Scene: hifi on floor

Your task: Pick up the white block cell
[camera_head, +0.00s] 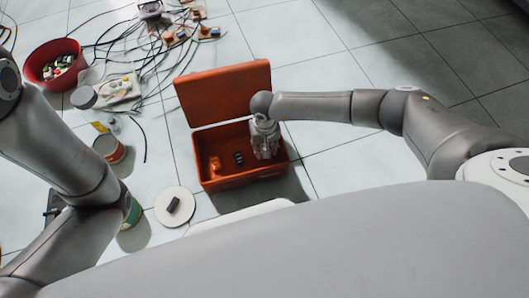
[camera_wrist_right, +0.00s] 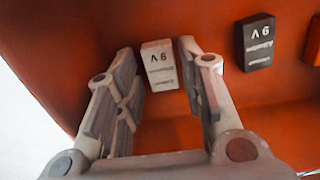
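The white block cell (camera_wrist_right: 161,66), marked "9 V", stands inside the red box in the right wrist view. My right gripper (camera_wrist_right: 155,62) has its fingers apart, one on each side of the white cell. A small gap shows at the left finger; I cannot tell whether the right finger touches it. In the head view my right gripper (camera_head: 265,150) reaches down into the right part of the open red box (camera_head: 245,180) and hides the white cell. My left arm shows at the left, but its gripper is not in view.
The box lid (camera_head: 222,92) stands open behind. A white disc with a dark block (camera_head: 174,204), cans, a red bowl (camera_head: 54,64) and cables lie to the left.

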